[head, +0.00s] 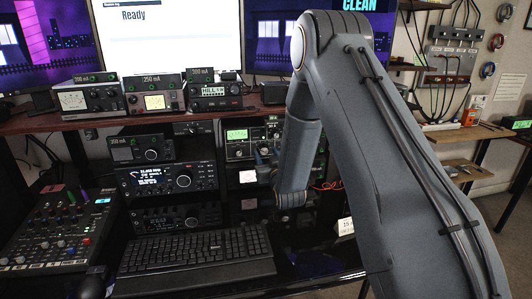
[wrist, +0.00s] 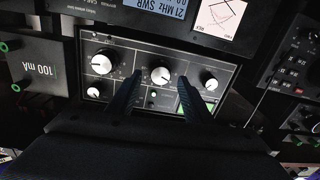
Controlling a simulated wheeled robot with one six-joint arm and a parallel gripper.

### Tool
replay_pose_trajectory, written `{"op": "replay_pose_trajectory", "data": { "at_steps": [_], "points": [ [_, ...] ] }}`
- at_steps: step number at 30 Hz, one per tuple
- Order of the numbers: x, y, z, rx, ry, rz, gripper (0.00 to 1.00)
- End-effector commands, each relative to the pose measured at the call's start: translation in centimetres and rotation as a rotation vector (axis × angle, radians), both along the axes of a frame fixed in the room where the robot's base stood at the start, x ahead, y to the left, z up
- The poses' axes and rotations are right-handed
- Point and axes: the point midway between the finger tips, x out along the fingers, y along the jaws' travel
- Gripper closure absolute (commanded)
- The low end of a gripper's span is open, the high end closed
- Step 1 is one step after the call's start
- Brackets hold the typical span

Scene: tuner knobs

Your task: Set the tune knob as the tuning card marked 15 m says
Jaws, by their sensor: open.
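The tuner panel (wrist: 118,60) fills the middle of the wrist view, with several white-faced knobs and small labels I cannot read. My gripper (wrist: 160,74) is open, one finger on each side of the middle knob (wrist: 160,76). I cannot tell whether the fingers touch it or are still in front of it. A larger knob (wrist: 103,64) is to its left and another knob (wrist: 208,80) to its right. In the head view, the tuner (head: 238,150) is partly behind my arm. A white card (head: 346,226) right of my arm's lower part seems to begin with 15; the rest is hidden.
A radio (head: 168,178) with a lit display stands left of the tuner. A keyboard (head: 192,248) and a mixer (head: 55,235) are on the desk in front. Several meters, such as one marked 250 mA (head: 155,97), line the shelf above.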

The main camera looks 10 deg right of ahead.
Motion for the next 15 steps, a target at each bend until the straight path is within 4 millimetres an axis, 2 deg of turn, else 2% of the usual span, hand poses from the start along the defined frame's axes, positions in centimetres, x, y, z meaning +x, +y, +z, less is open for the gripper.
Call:
{"op": "replay_pose_trajectory", "data": {
  "at_steps": [4,13,14,15],
  "points": [
    [1.2,0.1,0.0,0.0,-0.001,0.0,0.54],
    [1.5,0.1,0.0,0.0,0.001,0.0,0.54],
    [1.5,0.1,0.0,0.0,0.001,0.0,0.55],
    [1.5,0.1,0.0,0.0,0.001,0.0,0.62]
  ]
}}
